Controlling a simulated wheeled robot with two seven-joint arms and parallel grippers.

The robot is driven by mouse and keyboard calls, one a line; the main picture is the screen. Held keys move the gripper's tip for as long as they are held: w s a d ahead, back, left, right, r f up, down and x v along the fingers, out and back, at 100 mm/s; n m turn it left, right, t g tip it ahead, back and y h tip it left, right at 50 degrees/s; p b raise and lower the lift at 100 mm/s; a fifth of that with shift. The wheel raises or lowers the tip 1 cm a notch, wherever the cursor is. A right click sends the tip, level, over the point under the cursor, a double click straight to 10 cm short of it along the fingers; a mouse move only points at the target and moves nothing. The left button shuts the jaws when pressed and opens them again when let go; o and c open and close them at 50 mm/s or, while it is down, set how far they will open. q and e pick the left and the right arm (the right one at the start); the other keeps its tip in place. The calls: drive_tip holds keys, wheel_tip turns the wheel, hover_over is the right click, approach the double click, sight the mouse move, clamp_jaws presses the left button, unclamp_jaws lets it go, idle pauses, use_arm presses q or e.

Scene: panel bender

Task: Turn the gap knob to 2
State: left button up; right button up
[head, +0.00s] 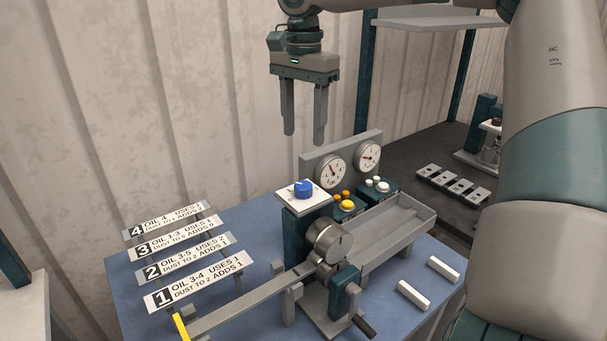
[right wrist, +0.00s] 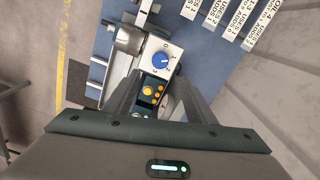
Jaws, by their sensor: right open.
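The gap knob (head: 303,189) is blue and sits on a white square dial plate (head: 318,203) on top of a dark green post of the bender. The knob also shows in the right wrist view (right wrist: 159,61), with small marks around it too small to read surely. I cannot tell which mark it points to. My right gripper (head: 304,138) is open and empty, fingers pointing down, above and apart from the knob. In the right wrist view its fingers (right wrist: 160,82) stand wide apart, with the knob beyond their tips. My left gripper is not in view.
Two round gauges (head: 333,172) stand on a grey panel behind the knob. Yellow and white buttons (head: 348,205) are beside it. Numbered label strips (head: 198,280) lie at left on the blue table (head: 250,213). A grey tray (head: 425,212) and two white bars (head: 414,296) are at right.

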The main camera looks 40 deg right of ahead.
sight(303, 185)
wheel_tip(303, 185, down, 12)
drive_tip(key=p, duration=0.3)
drive_tip(key=shift+f, duration=0.25)
drive_tip(key=c, duration=1)
drive_tip(key=shift+c, duration=0.2)
